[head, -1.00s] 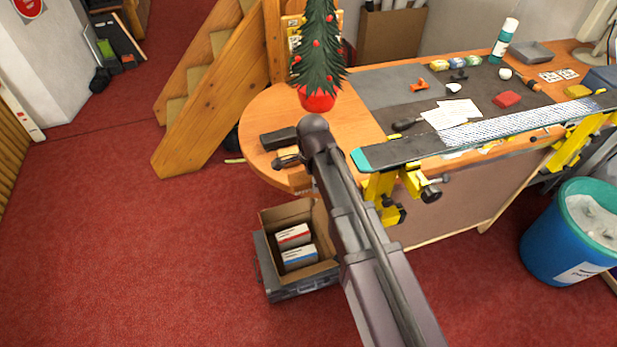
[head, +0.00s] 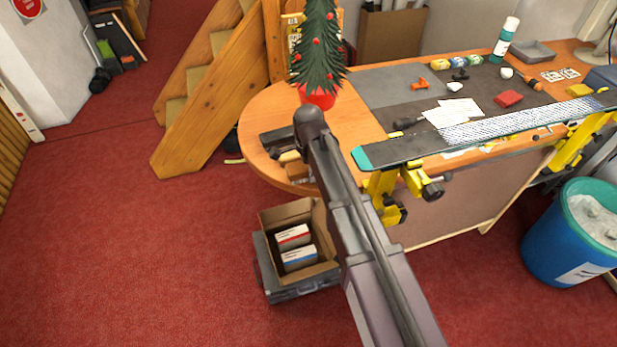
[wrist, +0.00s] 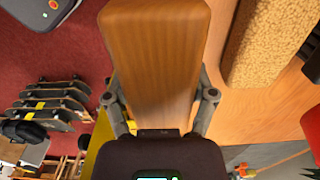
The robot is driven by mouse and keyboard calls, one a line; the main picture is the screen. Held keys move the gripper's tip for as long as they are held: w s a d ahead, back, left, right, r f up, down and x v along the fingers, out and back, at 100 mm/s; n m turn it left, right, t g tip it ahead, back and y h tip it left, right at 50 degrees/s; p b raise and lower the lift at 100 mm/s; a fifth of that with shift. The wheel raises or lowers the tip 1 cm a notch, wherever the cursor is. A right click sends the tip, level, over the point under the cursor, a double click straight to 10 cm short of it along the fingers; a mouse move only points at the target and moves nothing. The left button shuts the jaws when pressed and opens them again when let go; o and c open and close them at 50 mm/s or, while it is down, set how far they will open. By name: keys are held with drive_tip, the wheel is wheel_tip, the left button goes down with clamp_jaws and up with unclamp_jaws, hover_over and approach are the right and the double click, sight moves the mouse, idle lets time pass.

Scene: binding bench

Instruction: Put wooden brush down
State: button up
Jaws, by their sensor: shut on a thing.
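The wooden brush (wrist: 155,48) fills the upper middle of the wrist view as a smooth brown wooden block. My gripper (wrist: 160,98) is shut on it, with a finger on each side. In the head view my arm hides most of the gripper, and a brown bit of the brush (head: 298,171) shows at the front edge of the rounded table end. Whether the brush touches the wooden tabletop (head: 262,112) cannot be told. Its underside is hidden.
A tan, rough-textured block (wrist: 270,40) lies on the table right beside the brush. A small Christmas tree (head: 318,50) in a red pot stands behind. A ski (head: 400,152) rests in yellow clamps at right. An open carton (head: 287,215) stands below the table edge.

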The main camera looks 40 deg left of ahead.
drive_tip(key=shift+f+b, duration=0.95)
drive_tip(key=shift+f, duration=0.35)
drive_tip(key=shift+f, duration=0.1)
drive_tip(key=o, duration=0.9)
drive_tip(key=shift+r, duration=0.25)
wheel_tip(320, 180, up, 12)
drive_tip(key=p, duration=1.2)
drive_tip(key=shift+f, duration=0.1)
